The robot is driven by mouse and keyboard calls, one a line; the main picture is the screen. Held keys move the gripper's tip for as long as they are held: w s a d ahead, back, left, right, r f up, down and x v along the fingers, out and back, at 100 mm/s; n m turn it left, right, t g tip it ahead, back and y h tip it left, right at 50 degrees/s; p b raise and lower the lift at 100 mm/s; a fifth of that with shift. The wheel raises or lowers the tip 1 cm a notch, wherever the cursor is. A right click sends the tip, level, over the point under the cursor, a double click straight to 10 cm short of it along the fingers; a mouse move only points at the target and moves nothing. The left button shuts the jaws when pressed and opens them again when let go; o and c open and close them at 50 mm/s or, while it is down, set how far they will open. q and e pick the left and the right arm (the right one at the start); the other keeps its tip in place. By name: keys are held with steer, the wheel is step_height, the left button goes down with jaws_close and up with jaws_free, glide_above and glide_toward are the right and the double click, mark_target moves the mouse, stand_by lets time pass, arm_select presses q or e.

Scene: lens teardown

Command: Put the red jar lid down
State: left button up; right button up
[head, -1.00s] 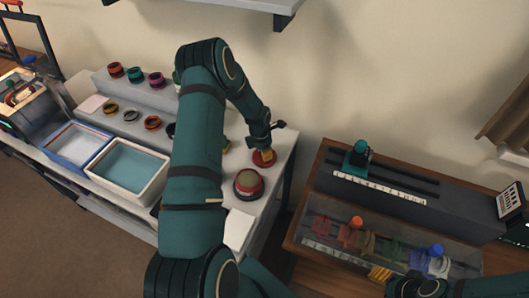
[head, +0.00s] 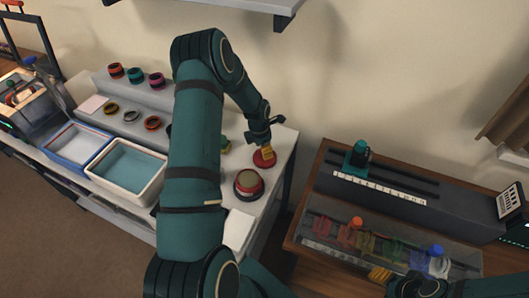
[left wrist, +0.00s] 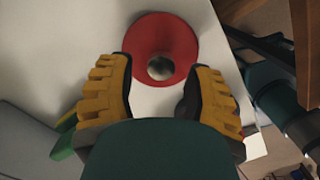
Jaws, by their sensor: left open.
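The red jar lid (head: 264,160) lies flat on the white bench top near its right edge. In the left wrist view the lid (left wrist: 180,28) is a red disc with a small round grey centre. My left gripper (head: 268,150) is just above the lid. In the left wrist view its yellow ribbed fingers (left wrist: 163,90) are spread apart with nothing between them, and the lid shows beyond the tips. My right gripper (head: 380,273) is low at the right, partly out of frame; its jaw opening is unclear.
A round dark-rimmed piece with a red top (head: 249,182) stands in front of the lid. A cream tray with a teal base (head: 158,190) and a blue-rimmed tray (head: 51,153) are left. Several rings line the grey step. A brown table (head: 310,215) stands right, across a gap.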

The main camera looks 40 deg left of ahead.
mark_target(261, 157)
arm_select(q)
step_height(261, 157, up, 9)
steer(key=s, duration=0.1)
steer(key=shift+a, duration=0.2)
steer(key=shift+r, duration=0.1)
stand_by(0.4)
